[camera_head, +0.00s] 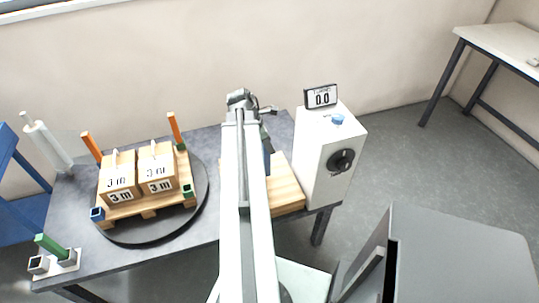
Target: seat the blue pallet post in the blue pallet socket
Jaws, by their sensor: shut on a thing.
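The blue pallet socket (97,213) is at the front left corner of the wooden pallet (150,209), and its square top looks open and empty. My gripper (266,140) is at the right part of the table, mostly hidden behind my arm. It is shut on the blue pallet post (267,163), of which only a narrow blue strip shows beside my arm. The post is well to the right of the pallet and apart from the socket. Its lower end and its tilt cannot be made out.
The pallet rests on a dark round turntable (202,205) and carries boxes (118,180). Orange posts (174,128) stand at its back corners; a green socket (188,190) is front right. A green post (50,246) leans in a holder (66,266). A white machine (325,160) and wooden block (285,190) stand right.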

